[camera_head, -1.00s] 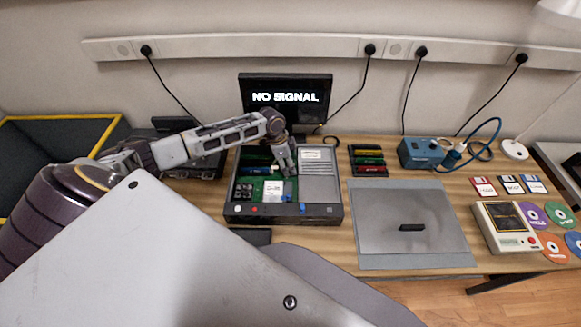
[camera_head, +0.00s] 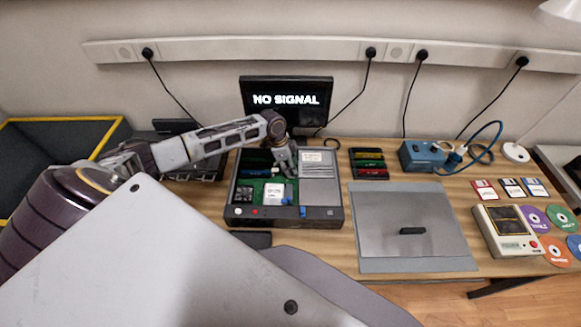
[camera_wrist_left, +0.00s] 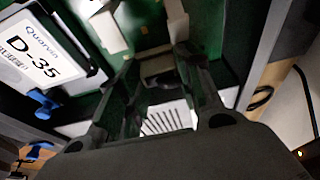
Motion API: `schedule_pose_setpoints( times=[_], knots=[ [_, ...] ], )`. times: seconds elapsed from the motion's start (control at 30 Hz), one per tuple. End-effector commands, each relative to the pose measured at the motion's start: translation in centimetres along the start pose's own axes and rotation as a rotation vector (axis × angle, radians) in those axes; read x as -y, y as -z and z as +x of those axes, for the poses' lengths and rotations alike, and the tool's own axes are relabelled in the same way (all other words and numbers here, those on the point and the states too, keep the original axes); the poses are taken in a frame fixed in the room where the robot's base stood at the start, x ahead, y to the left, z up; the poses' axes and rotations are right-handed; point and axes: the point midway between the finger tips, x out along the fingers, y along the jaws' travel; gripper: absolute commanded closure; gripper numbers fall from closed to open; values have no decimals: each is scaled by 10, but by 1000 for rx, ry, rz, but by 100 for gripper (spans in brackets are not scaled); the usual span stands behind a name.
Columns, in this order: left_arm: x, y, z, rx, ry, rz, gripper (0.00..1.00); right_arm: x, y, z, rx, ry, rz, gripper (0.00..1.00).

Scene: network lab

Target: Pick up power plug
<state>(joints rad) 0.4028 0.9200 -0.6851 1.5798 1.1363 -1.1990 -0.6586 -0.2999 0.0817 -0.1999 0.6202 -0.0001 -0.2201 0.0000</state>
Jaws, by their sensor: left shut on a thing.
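My left gripper (camera_head: 288,172) is inside the open computer case (camera_head: 328,212), over its green board. In the left wrist view its two dark fingers (camera_wrist_left: 158,62) are shut on a small dark piece (camera_wrist_left: 160,80), which may be the power plug. The fingers hide most of it, so its shape is unclear, and I cannot tell whether it is clear of the board. My right gripper is not in view.
A monitor reading NO SIGNAL (camera_head: 286,98) stands behind the case. A grey mat (camera_head: 385,220) with a small black item (camera_head: 412,231) lies to its right. Coloured modules (camera_head: 370,163), a blue box (camera_head: 420,156), floppy disks (camera_head: 513,188) and discs (camera_head: 533,214) fill the right side.

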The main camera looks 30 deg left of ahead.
Motion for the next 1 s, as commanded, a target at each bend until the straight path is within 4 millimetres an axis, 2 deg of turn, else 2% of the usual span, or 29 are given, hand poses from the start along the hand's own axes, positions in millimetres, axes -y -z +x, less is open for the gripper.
schedule_pose_setpoints(
  times=[0.17, 0.7, 1.0],
  knots=[
    [1, 4, -13, -2, 3, 1, 81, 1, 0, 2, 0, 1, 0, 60],
    [2, 23, -83, -2, 3, 0, 81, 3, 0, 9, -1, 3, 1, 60],
    [1, 26, -95, -1, 1, 0, 81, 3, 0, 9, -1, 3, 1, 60]
  ],
)
